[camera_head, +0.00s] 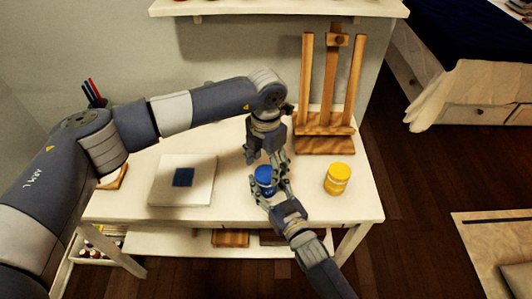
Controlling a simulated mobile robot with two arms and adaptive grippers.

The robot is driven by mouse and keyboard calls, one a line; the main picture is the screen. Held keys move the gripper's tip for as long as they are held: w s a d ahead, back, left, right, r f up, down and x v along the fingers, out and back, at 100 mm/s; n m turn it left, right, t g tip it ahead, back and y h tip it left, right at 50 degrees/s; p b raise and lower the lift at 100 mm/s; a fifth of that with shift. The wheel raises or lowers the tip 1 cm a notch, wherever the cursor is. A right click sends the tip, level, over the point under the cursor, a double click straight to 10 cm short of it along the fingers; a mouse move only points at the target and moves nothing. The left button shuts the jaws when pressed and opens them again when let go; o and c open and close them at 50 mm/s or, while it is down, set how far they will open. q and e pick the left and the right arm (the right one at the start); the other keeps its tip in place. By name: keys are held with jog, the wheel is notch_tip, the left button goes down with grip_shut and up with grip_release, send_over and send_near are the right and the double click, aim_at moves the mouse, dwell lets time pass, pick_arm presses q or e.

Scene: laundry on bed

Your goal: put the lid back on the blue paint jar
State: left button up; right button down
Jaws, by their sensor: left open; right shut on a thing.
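The blue paint jar (265,181) stands on the white table near its front edge. A round blue top shows on it; I cannot tell whether this is the lid or how it is seated. My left gripper (267,162) points down from above, open, with its fingers just behind and beside the blue top. My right gripper (270,193) reaches in from the front and is shut on the jar, hiding part of its lower body. No separate lid shows elsewhere on the table.
A yellow jar (337,178) stands to the right on the table (230,215). A wooden easel (326,146) stands behind it. A pale canvas or board (160,195) with a dark blue square (183,177) lies at the left. Pens (93,93) stand at the back left.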

pick_arm(q)
jog(key=shift+f, duration=1.1)
jog(key=c, duration=1.1)
jog(key=o, duration=1.2)
notch_tip(320, 180, up, 12)
jog(key=shift+r, duration=0.1)
